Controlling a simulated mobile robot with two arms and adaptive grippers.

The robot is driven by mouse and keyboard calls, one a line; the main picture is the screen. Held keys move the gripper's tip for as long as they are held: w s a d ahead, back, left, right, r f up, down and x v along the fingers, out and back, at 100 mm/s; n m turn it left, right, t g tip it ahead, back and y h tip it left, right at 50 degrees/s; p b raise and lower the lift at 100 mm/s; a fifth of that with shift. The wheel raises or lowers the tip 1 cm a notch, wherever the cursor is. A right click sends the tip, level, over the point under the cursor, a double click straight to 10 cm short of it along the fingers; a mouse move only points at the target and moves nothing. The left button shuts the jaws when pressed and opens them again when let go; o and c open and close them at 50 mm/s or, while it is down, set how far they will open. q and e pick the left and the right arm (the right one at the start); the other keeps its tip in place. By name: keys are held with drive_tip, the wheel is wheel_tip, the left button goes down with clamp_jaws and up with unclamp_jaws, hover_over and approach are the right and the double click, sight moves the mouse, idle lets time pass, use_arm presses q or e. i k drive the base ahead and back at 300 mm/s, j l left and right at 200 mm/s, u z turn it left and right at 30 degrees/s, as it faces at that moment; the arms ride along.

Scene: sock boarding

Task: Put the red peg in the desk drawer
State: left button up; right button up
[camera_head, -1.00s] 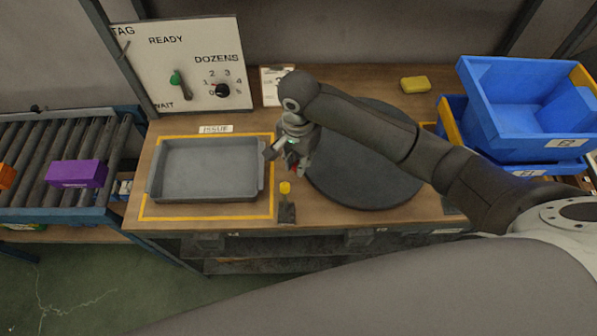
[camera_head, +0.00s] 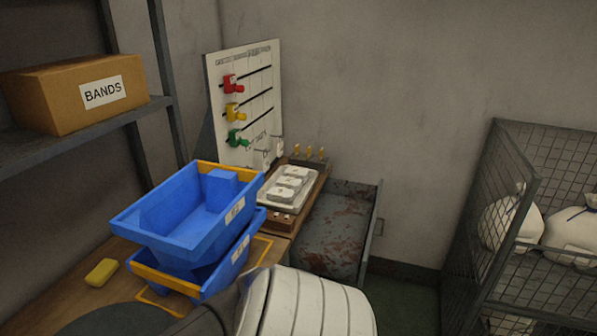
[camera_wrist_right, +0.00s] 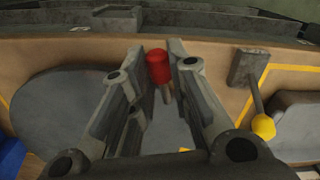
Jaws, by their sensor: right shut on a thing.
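A red peg (camera_wrist_right: 158,66) with a grey shank is between the fingertips of my right gripper (camera_wrist_right: 166,60) in the right wrist view. The fingers are closed on it, above the workbench. The desk drawer (camera_head: 335,238) stands open at the right end of the bench in the head view. Its inside looks grey with rusty stains, and the part I see is empty. My own arm covers its near end. The right gripper is outside the head view. My left gripper is in neither view.
Blue stacked bins (camera_head: 190,220) stand left of the drawer. A white board (camera_head: 245,100) with red, yellow and green knobs stands behind. A wire cage (camera_head: 520,220) with white sacks is at the right. A yellow-knobbed lever (camera_wrist_right: 263,127) is near the right gripper.

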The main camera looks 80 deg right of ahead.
sight(335, 251)
drive_tip(key=l+z, duration=0.25)
drive_tip(key=z, duration=0.2)
drive_tip(key=l+z, duration=0.3)
drive_tip(key=z, duration=0.15)
drive_tip(key=l+z, duration=0.3)
drive_tip(key=z, duration=0.15)
drive_tip(key=i+l+z, duration=0.1)
drive_tip(key=l, duration=0.3)
drive_tip(key=i+l, duration=0.15)
drive_tip(key=l, duration=0.25)
drive_tip(key=i+l+z, duration=0.15)
drive_tip(key=l, duration=0.2)
drive_tip(key=i+l, duration=0.15)
drive_tip(key=l, duration=0.25)
drive_tip(key=i+l+z, duration=0.15)
drive_tip(key=l, duration=0.2)
